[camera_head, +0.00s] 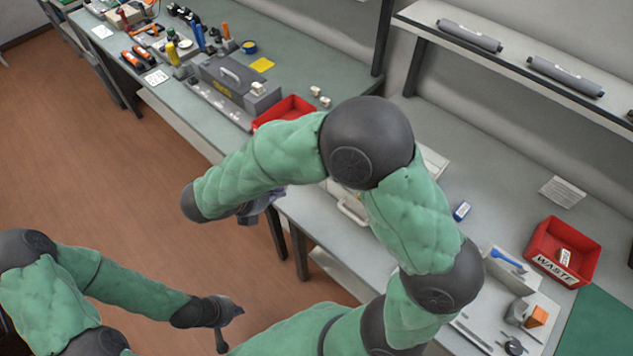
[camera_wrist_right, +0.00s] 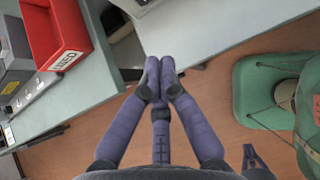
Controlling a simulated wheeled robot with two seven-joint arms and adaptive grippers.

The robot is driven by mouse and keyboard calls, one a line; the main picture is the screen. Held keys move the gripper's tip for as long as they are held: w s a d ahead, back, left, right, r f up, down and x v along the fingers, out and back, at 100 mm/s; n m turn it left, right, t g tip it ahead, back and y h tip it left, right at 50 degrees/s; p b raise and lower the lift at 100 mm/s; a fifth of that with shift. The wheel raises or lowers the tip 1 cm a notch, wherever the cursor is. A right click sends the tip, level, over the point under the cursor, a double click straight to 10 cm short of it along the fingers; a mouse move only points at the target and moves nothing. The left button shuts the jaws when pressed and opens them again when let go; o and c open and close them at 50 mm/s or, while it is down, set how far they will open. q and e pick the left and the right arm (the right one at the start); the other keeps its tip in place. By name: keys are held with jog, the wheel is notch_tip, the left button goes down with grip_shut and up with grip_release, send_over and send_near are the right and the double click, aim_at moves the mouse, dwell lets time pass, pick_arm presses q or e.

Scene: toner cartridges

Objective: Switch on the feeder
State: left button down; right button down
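A pale machine with a handle (camera_head: 352,212) stands on the right-hand bench, mostly hidden behind my right arm. I cannot tell whether it is the feeder, and no switch shows. A pale edge of equipment shows at the top of the right wrist view (camera_wrist_right: 133,6). My right gripper (camera_head: 268,203) hangs over the floor gap in front of the benches; in the right wrist view (camera_wrist_right: 160,72) its purple fingers are drawn together with nothing seen between them.
A red bin (camera_head: 284,109) marked USED in the wrist view and a grey toolbox (camera_head: 235,85) are on the left bench. A red WASTE bin (camera_head: 563,250) stands at right. Grey rollers (camera_head: 469,36) lie on the shelf. The floor (camera_head: 120,190) is clear.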

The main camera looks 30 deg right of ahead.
pick_arm(q)
jog(key=shift+d+f, duration=0.25)
jog(key=shift+d, duration=0.1)
pick_arm(e)
jog(key=shift+a+r+y, duration=0.1)
jog(key=shift+a+y, duration=0.05)
jog(key=shift+y, duration=0.15)
pick_arm(q)
jog(key=shift+a, duration=0.1)
pick_arm(e)
jog(key=shift+a, duration=0.1)
